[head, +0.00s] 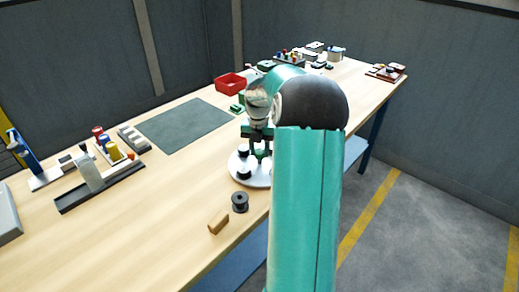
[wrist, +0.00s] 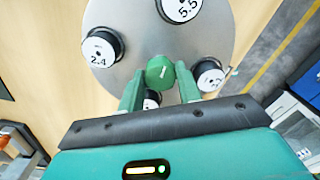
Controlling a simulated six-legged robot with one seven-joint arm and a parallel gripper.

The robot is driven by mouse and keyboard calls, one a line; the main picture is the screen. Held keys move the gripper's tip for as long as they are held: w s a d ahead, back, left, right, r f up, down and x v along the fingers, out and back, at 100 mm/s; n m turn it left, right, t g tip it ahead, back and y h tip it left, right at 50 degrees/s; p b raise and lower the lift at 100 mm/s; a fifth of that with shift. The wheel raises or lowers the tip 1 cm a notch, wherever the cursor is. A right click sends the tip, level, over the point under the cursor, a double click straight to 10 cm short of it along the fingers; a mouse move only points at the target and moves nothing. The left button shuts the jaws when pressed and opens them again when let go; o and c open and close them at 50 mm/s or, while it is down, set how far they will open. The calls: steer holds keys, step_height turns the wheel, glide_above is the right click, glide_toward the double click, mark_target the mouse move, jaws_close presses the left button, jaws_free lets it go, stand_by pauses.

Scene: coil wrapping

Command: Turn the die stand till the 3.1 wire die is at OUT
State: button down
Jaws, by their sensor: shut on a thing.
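The die stand is a round grey metal plate (wrist: 140,28) with a green knob (wrist: 160,70) at its centre. In the head view the stand (head: 250,182) is near the bench's right edge, partly behind my arm. My gripper (wrist: 161,78) is shut on the knob, one green finger on each side. Black-and-white dies stand around the plate: the 2.4 die (wrist: 98,47) at left, the 5.5 die (wrist: 182,9) at top. The label of the right die (wrist: 209,77) is unclear, and another die (wrist: 151,98) is partly hidden between my fingers. I cannot read a 3.1 label or see an OUT mark.
A black spool (head: 239,203) and a wooden block (head: 218,222) lie in front of the stand. A black rack (head: 100,188) with tools stands at left. Bare bench lies between.

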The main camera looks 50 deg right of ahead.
mark_target(258, 151)
steer(key=c, duration=1)
jaws_free()
steer(key=shift+o, duration=0.2)
steer(key=shift+r, duration=0.1)
step_height(258, 151, up, 14)
steer(key=shift+w, duration=0.2)
steer(key=shift+a+f, duration=0.1)
steer(key=shift+f, duration=0.1)
